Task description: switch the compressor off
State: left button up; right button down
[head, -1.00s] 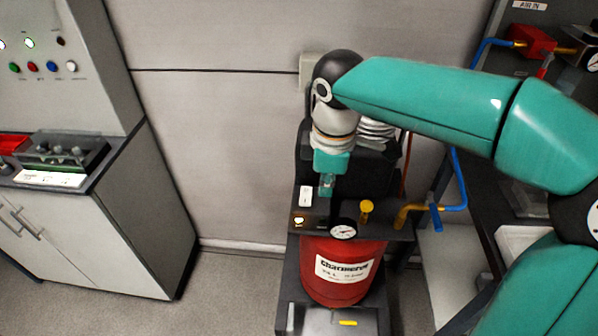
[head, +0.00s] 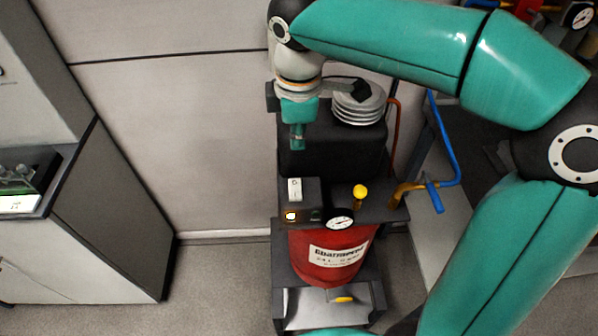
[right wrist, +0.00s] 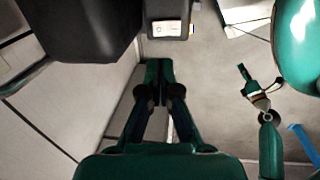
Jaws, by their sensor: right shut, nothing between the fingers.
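The compressor has a red tank (head: 330,256) and a dark control box carrying a white switch (head: 295,189). I cannot tell which way the switch is tipped. My right gripper (head: 298,145) is shut and empty, pointing down, above the switch in the head view and apart from it. In the right wrist view its closed fingertips (right wrist: 159,64) lie just below the box with a white plate (right wrist: 170,29). What seems to be my left gripper (right wrist: 250,80) shows small there; its jaws are unclear.
A black motor housing (head: 335,150) stands behind the switch. A yellow knob (head: 360,193), a gauge (head: 340,219) and a blue-handled valve (head: 434,197) are to its right. A grey cabinet (head: 110,220) stands at left, with clear floor between.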

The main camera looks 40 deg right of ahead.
aim_at(297, 184)
jog(key=f, duration=0.4)
jog(key=w+f, duration=0.1)
jog(key=f, duration=0.4)
jog(key=d+f, duration=0.1)
jog(key=f, duration=0.3)
jog(key=shift+w+f+p, duration=0.3)
jog(key=shift+f+p, duration=0.1)
jog(key=shift+f, duration=0.1)
